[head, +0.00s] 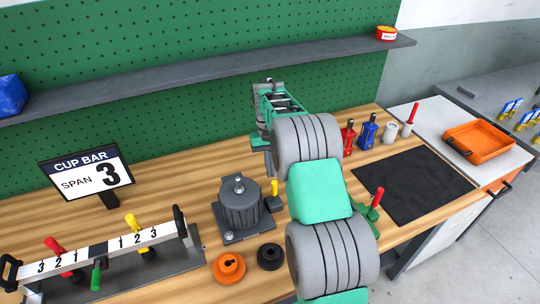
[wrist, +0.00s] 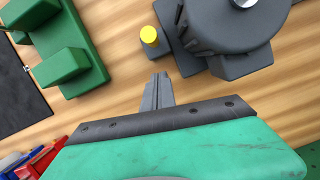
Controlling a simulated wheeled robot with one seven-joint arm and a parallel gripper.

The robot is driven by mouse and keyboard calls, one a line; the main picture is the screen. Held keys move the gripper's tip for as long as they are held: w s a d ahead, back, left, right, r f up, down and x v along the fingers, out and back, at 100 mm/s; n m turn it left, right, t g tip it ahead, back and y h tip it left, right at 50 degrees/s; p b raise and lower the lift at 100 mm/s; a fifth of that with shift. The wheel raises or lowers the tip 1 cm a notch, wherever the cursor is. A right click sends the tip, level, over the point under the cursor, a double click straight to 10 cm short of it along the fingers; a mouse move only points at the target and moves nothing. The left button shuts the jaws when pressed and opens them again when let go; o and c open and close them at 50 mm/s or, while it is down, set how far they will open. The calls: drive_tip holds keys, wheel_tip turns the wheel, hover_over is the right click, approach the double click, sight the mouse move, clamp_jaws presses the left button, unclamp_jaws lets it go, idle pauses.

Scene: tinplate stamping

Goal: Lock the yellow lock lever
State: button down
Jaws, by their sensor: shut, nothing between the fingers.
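A short yellow-topped lever stands on a small grey block beside a dark grey round fixture (head: 240,208). Its yellow grip (head: 274,188) shows just left of my arm, and the yellow top (wrist: 149,36) is upper middle in the wrist view. The round fixture (wrist: 232,25) is at the upper right there. My gripper (wrist: 164,76) is shut and empty, its fingertips a little below the lever's block in the picture; I cannot tell the height gap. The fingertips are not clear in the head view. Another yellow-handled lever (head: 131,222) is on the numbered bar at the left.
The numbered bar (head: 165,233) also carries red and green handles. Orange (head: 229,267) and black (head: 270,257) rings lie before the fixture. A green fixture (wrist: 72,50) stands at left in the wrist view. Bottles (head: 368,131) and a black mat (head: 415,172) are at right.

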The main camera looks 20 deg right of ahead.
sight(274, 191)
drive_tip(key=s, duration=0.3)
drive_tip(key=shift+s+a+r+p, duration=0.2)
drive_tip(key=shift+a+r+p, duration=0.05)
drive_tip(key=shift+a+p, duration=0.1)
drive_tip(key=shift+s+d+b, duration=0.1)
drive_tip(key=shift+b, duration=0.35)
